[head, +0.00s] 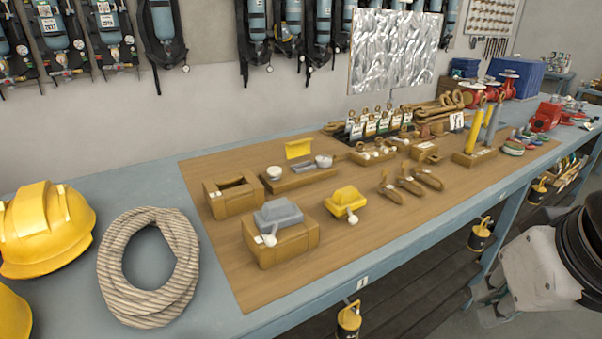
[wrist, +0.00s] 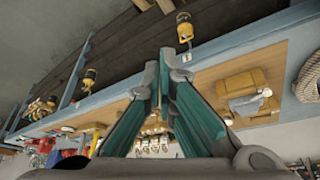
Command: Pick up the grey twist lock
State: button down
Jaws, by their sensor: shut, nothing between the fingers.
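The grey twist lock (head: 278,213) sits on top of a wooden block (head: 283,245) near the front edge of the brown board in the head view. A white ball knob shows at its front left. In the wrist view the twist lock (wrist: 245,105) shows small on its block, right of the fingers. My gripper (wrist: 159,65) is shut and empty, its green-padded fingers together, apart from the twist lock. The gripper is not seen in the head view.
A yellow twist lock (head: 346,201) stands right of the grey one. An open wooden box (head: 233,195) stands behind left. A coiled rope (head: 147,265) and yellow helmet (head: 45,228) lie left. Yellow padlock-like items hang along the bench front.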

aim_at(283, 212)
jog(key=u, duration=0.45)
jog(key=i+l+u, duration=0.1)
jog(key=u, duration=0.4)
jog(key=l+u, duration=0.15)
jog(key=u, duration=0.3)
jog(key=l+u, duration=0.1)
jog(key=u, duration=0.4)
jog(key=l+u, duration=0.1)
jog(key=l, duration=0.65)
